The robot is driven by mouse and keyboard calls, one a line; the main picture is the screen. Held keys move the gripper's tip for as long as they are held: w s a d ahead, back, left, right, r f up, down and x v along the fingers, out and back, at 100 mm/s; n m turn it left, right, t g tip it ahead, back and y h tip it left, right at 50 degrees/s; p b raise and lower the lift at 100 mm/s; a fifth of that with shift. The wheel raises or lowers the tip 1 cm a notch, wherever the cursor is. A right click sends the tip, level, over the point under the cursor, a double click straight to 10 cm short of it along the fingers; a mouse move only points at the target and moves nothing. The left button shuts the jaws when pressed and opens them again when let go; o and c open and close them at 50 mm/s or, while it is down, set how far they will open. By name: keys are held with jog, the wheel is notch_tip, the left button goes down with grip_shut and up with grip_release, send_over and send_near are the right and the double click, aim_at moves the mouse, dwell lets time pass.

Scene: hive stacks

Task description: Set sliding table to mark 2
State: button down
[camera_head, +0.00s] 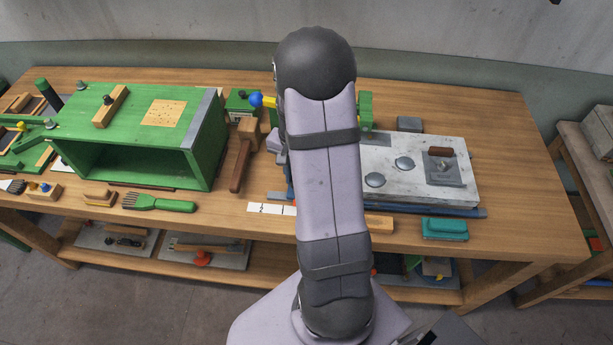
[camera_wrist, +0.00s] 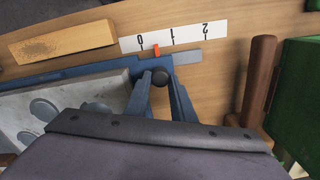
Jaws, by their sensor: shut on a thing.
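The sliding table is a pale grey plate (camera_head: 400,180) with round discs on a blue rail (camera_head: 470,212); it also shows in the wrist view (camera_wrist: 20,115). A white scale strip (camera_wrist: 188,37) carries marks 0, 1 and 2, upside down in the wrist view; part of it shows in the head view (camera_head: 268,208). A red pointer (camera_wrist: 156,50) stands between 0 and 1. My gripper (camera_wrist: 160,84) has its blue fingers shut on a dark round knob (camera_wrist: 160,76) beside the rail. In the head view my arm hides the gripper and knob.
A wooden mallet (camera_head: 240,165) and a green open box (camera_head: 140,135) stand left of the table; both show at the right of the wrist view. A wooden block (camera_wrist: 62,40) lies by the scale. A teal-green brush-like block (camera_head: 444,229) lies at the front edge.

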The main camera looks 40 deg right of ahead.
jog(key=w+a, duration=0.6)
jog(key=w, duration=0.1)
jog(key=shift+a+r, duration=0.1)
jog(key=shift+a, duration=0.25)
jog(key=c, duration=1.5)
grip_release()
jog(key=shift+a, duration=0.1)
jog(key=shift+s, duration=0.1)
jog(key=shift+r+b, duration=1.05)
jog(key=shift+r, duration=2.55)
